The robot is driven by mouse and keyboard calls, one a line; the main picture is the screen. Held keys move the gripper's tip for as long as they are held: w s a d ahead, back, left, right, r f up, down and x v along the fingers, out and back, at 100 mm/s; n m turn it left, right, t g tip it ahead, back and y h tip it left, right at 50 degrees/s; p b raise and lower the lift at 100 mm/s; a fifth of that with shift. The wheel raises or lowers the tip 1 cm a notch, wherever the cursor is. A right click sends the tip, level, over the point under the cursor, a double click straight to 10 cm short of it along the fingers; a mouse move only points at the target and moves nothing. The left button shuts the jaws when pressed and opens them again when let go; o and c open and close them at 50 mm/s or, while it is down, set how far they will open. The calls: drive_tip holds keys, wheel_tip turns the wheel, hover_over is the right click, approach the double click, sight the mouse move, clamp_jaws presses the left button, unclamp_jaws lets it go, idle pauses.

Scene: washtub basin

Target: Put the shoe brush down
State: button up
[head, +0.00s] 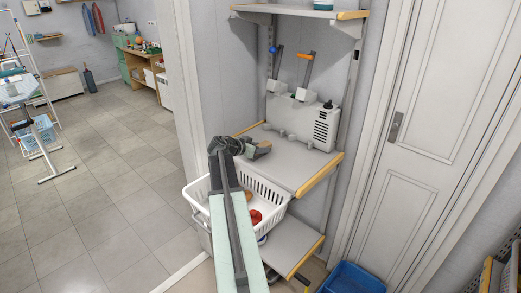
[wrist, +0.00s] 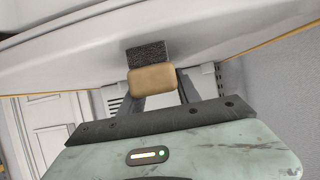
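The shoe brush, a tan wooden block with dark bristles, shows in the wrist view (wrist: 152,78) between my two dark fingers and at the arm's end in the head view (head: 252,153). My gripper (wrist: 160,88) is shut on it. In the head view my gripper (head: 247,148) is over the left part of the grey middle shelf (head: 301,165), which has a wooden front edge. Whether the brush touches the shelf is unclear. The fingertips are partly hidden behind the brush.
A pale grey machine (head: 305,122) with blue- and orange-topped handles stands at the shelf's back. A white basket (head: 272,197) with a red item sits below left. A lower shelf (head: 290,248) and blue bin (head: 352,279) are beneath. The middle shelf's front right is clear.

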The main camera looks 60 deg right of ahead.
drive_tip(key=o, duration=0.3)
drive_tip(key=shift+r, duration=0.25)
drive_tip(key=p+v, duration=0.5)
drive_tip(key=v, duration=0.7)
drive_tip(key=shift+f, duration=0.15)
